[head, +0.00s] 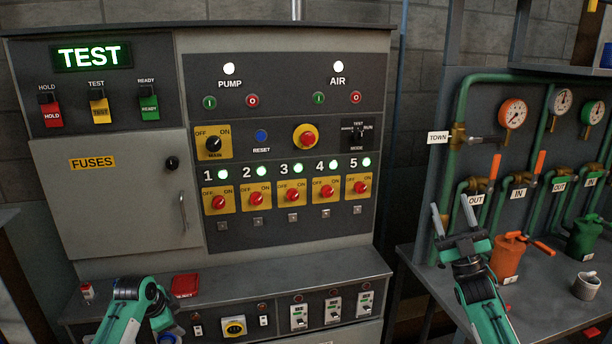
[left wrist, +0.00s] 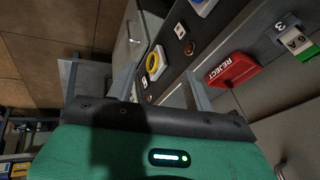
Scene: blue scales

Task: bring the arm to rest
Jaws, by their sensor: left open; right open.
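My left arm (head: 135,305) is bent low at the bottom left of the head view, in front of the cabinet's ledge. Its fingers are hard to make out there. In the left wrist view my left gripper (left wrist: 160,82) is open, with its two grey fingers apart and nothing between them. A red REJECT tray (left wrist: 233,70) lies to the right of the fingers in that view. My right gripper (head: 453,214) is open and empty in the head view, raised before the pipe panel with its fingers pointing up in the picture.
The grey control cabinet (head: 110,200) has a ledge (head: 250,267) with the red tray (head: 185,285) on it. At right, a bench (head: 540,290) holds an orange can (head: 507,260), a green can (head: 583,238) and a white mug (head: 586,287). Pipes and gauges (head: 512,113) stand behind.

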